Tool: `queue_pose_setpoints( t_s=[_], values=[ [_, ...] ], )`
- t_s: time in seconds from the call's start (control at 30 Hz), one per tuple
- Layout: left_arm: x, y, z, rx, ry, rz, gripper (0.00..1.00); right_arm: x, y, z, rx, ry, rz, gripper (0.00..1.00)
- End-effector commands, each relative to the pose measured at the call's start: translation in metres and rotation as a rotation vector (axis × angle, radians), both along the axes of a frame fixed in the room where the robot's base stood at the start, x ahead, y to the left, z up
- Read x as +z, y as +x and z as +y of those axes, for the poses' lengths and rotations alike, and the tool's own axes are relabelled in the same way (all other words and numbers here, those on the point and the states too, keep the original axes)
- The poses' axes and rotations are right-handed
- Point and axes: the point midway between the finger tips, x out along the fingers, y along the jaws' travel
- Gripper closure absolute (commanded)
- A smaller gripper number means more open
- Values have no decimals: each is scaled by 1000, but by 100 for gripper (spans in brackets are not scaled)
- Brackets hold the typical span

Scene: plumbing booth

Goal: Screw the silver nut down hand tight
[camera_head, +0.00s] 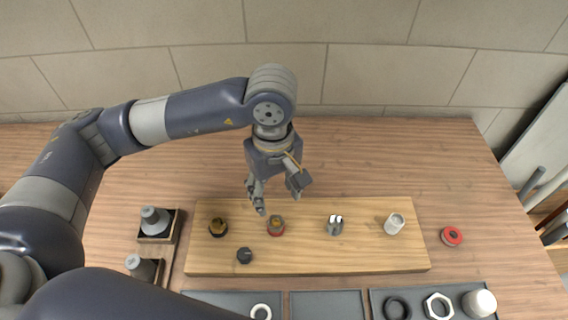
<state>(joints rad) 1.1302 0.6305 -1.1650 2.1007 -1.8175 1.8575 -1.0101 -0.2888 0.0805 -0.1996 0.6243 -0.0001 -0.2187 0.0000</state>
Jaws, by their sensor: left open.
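A silver hex nut (438,306) lies in the tray at the front right. A shiny grey metal fitting (335,225) stands on the wooden board (300,262); I cannot tell whether it carries a nut. My left gripper (278,198) is open and points down over the back of the board. Its fingers are above and behind a fitting with a red base and brassy top (276,226). Nothing shows between the fingers. It is apart from the grey fitting and the hex nut. My right gripper is not in view.
The board also holds a dark fitting with a brass top (218,227), a black knob (244,255) and a white cylinder (394,224). A red ring (452,236) lies right of the board. Grey parts (154,220) stand in holders at left. Trays line the front edge.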

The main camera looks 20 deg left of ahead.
Motion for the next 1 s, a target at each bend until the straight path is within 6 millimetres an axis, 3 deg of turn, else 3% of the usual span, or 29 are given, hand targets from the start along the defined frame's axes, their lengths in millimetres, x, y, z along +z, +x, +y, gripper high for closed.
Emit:
queue_pose_setpoints(
  t_s=[0.17,0.4,0.7,1.0],
  values=[
    [-12,-1,0,1,2,6,47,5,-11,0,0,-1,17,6],
    [-54,-2,1,1,3,7,47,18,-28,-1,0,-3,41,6],
    [-97,-1,0,2,1,4,47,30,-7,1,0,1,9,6],
    [-108,-1,0,0,1,1,47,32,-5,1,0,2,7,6]
  ],
)
